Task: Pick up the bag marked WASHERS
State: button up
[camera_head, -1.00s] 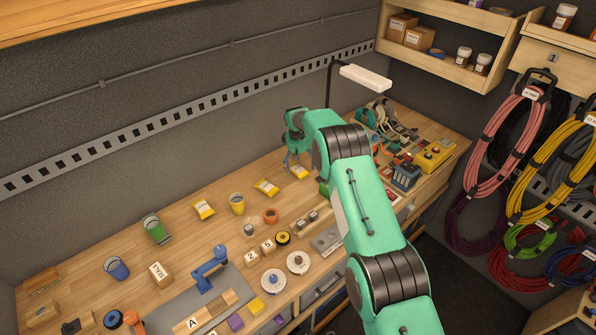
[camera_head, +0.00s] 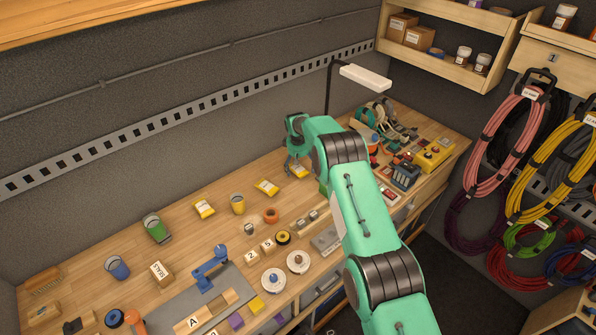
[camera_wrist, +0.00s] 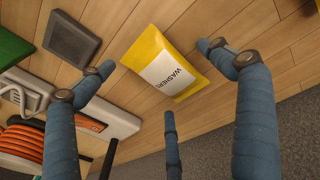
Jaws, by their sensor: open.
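The bag marked WASHERS (camera_wrist: 164,65) is yellow with a white label and lies flat on the wooden bench in the wrist view. In the head view the same bag (camera_head: 300,171) shows partly, under my gripper (camera_head: 295,165). In the wrist view my gripper (camera_wrist: 165,95) is open, with blue-grey fingers on both sides of the bag and one below it. The fingers look apart from the bag, and nothing is held. I cannot tell the exact height of the fingertips above the bench.
A dark grey square block (camera_wrist: 72,38) lies left of the bag, near a green thing (camera_wrist: 14,48) and an orange coil (camera_wrist: 22,140). Two more yellow bags (camera_head: 267,187) (camera_head: 204,209) lie along the bench. A lamp (camera_head: 366,77) stands behind my arm.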

aim_at(300, 166)
jog(key=c, duration=1.4)
jog(key=shift+r+b, duration=0.4)
jog(key=shift+r, duration=1.1)
jog(key=shift+s+r, duration=0.1)
jog(key=shift+r, duration=0.25)
jog(key=s+d, duration=0.1)
jog(key=s, duration=0.4)
jog(key=s+d+r+b, duration=0.1)
jog(key=s+d, duration=0.1)
jog(key=s, duration=0.3)
jog(key=s+d, duration=0.1)
jog(key=s, duration=0.4)
jog(key=shift+s+d+r+b, duration=0.1)
jog(key=shift+d+r+b, duration=0.1)
jog(key=shift+b, duration=0.2)
